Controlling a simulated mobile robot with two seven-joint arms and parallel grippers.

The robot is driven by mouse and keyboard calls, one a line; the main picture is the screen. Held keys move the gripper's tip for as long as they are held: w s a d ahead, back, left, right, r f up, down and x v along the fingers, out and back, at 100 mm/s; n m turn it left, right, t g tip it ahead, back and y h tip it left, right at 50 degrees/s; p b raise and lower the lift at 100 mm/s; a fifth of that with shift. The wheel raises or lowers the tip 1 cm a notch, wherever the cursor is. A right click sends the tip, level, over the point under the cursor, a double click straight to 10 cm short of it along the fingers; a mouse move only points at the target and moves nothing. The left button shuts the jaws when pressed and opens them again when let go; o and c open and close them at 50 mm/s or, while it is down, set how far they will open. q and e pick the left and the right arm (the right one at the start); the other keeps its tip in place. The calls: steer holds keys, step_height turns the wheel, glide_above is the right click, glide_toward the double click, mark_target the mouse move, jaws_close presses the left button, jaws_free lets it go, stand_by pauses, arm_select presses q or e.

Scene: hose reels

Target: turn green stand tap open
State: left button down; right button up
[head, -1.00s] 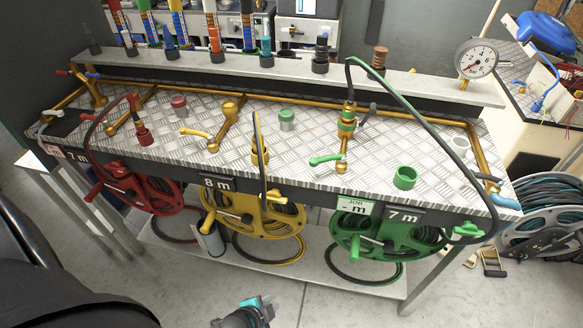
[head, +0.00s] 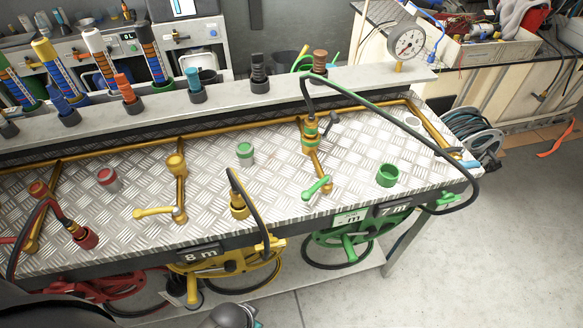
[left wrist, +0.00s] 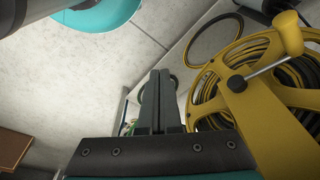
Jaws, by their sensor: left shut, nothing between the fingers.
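The green stand tap has a green lever (head: 317,187) at the front of a brass pipe on the metal bench top. A dark hose with a green and brass fitting (head: 310,130) joins the pipe farther back. In the left wrist view my left gripper (left wrist: 158,75) is shut and empty, with its fingers together. It is low, beside the yellow hose reel (left wrist: 260,105), apart from the tap. In the head view part of my arm (head: 232,316) shows at the bottom edge, below the bench front. My right gripper is not in view.
A yellow-levered tap (head: 155,211) and a green open cup (head: 387,175) stand on the bench top (head: 270,205). The green hose reel (head: 345,245) hangs under the front edge. A pressure gauge (head: 408,42) stands at the back right. The floor at front right is clear.

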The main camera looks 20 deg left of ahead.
mark_target(317, 187)
arm_select(q)
steer(key=w+d+r+m+h+p, duration=0.15)
steer(key=w+r, duration=0.25)
steer(key=r, duration=0.6)
steer(key=w+d+r+m+h+p, duration=0.1)
steer(key=w+d+r+m+p, duration=0.15)
steer(key=w+r, duration=0.45)
steer(key=w+d+r+m+h+p, duration=0.1)
steer(key=w+r+h+p, duration=0.1)
steer(key=r, duration=1)
steer(key=w+a+r+n+h, duration=0.1)
steer(key=w+a+r+h, duration=0.1)
steer(key=w+a+r, duration=0.85)
steer(key=x, duration=0.3)
steer(key=w+x, duration=0.1)
steer(key=x, duration=0.3)
steer(key=a+x, duration=0.1)
steer(key=x, duration=0.2)
steer(key=shift+w+d+f+p, duration=0.15)
steer(key=shift+w+f+p, duration=0.15)
steer(key=shift+f+p, duration=0.05)
steer(key=d, duration=0.1)
steer(key=d+p, duration=0.1)
steer(key=s+d+f, duration=0.1)
steer(key=shift+s, duration=0.1)
steer(key=shift+s+d+f, duration=0.15)
steer(key=shift+s+d, duration=0.05)
steer(key=shift+d, duration=0.25)
steer(key=shift+p, duration=0.3)
